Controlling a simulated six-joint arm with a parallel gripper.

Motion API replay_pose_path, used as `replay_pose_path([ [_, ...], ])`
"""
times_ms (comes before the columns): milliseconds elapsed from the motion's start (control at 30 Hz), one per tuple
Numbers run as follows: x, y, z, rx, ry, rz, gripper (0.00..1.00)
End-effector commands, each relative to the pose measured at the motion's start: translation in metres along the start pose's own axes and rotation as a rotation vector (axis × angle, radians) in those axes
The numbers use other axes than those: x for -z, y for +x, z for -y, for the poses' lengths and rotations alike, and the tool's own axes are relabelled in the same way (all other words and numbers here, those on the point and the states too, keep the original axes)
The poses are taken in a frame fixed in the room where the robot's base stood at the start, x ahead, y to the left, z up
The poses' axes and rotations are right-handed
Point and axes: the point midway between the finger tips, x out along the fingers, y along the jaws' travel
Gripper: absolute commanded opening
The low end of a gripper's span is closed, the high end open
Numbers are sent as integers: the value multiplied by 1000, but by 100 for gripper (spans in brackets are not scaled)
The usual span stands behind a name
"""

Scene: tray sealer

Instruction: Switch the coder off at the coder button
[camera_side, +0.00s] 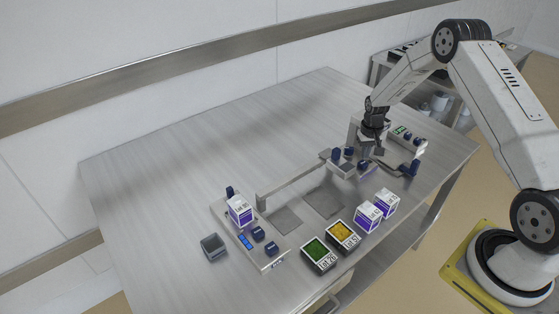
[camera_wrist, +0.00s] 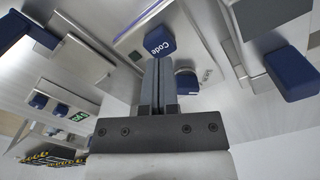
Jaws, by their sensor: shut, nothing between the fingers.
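The coder button (camera_wrist: 158,40) is a dark blue cap lettered "Code", seen in the wrist view just beyond my fingertips. My gripper (camera_wrist: 159,64) is shut and empty, its two fingers side by side and pointing at that cap. Whether the tips touch the cap or stop just short, I cannot tell. In the side view my gripper (camera_side: 376,150) is low over the machine at the right end of the table. Which blue cap there is the coder button I cannot tell. No lamp on the coder button is clear.
Beside my fingers is another blue cap (camera_wrist: 187,82) with small lettering. A panel with a green display (camera_side: 401,130) stands behind my gripper. Green (camera_side: 318,253) and yellow (camera_side: 343,235) trays and white-purple boxes (camera_side: 367,214) stand at the front. The table's left (camera_side: 150,185) is clear.

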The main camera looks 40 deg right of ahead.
Motion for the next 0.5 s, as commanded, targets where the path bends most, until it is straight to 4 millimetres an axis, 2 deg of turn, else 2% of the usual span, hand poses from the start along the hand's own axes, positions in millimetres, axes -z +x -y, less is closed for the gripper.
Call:
replay_pose_path([
  [500,0,-7,0,0,0,-1,0],
])
